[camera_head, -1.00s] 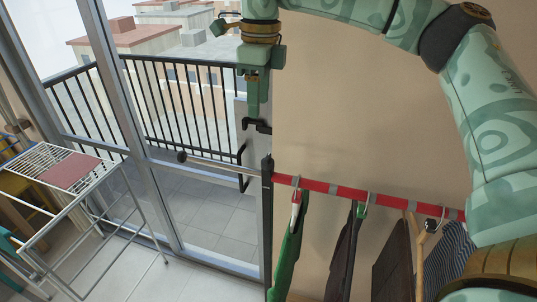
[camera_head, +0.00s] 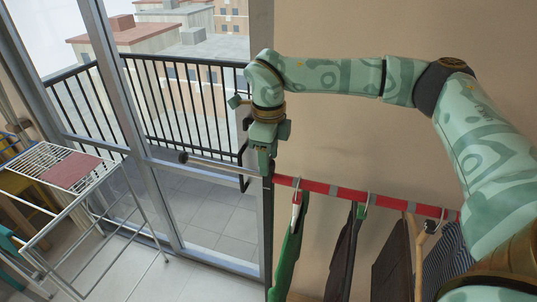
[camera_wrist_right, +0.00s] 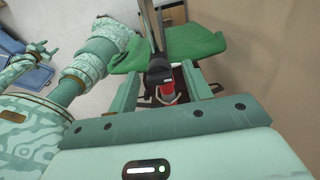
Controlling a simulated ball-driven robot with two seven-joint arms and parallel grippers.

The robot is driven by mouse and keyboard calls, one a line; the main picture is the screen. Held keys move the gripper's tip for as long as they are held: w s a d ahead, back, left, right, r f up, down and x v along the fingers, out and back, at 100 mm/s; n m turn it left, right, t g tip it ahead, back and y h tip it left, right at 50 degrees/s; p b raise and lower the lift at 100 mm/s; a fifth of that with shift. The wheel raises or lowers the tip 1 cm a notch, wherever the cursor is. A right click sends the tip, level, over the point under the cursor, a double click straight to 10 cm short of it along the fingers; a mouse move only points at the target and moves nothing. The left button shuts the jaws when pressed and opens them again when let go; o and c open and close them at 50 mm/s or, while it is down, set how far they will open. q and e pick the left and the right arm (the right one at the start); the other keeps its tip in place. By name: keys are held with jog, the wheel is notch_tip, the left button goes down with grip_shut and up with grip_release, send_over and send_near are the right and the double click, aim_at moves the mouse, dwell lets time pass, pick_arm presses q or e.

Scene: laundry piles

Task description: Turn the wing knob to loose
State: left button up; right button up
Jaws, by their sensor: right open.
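My right gripper (camera_head: 265,170) points down at the top of the dark upright post (camera_head: 267,225), at the left end of the red rail (camera_head: 340,192). No grip on anything shows. A small claw-like end, apparently my left gripper (camera_wrist_right: 27,60), shows at the left of the wrist view.
A green garment (camera_head: 288,250) and several dark clothes hang from the rail. A pale rod (camera_head: 215,165) runs left from the post. A white drying rack (camera_head: 100,195) with a red cloth stands left, by the glass door. A beige wall is behind the rail.

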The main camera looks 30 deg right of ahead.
jog(key=c, duration=1)
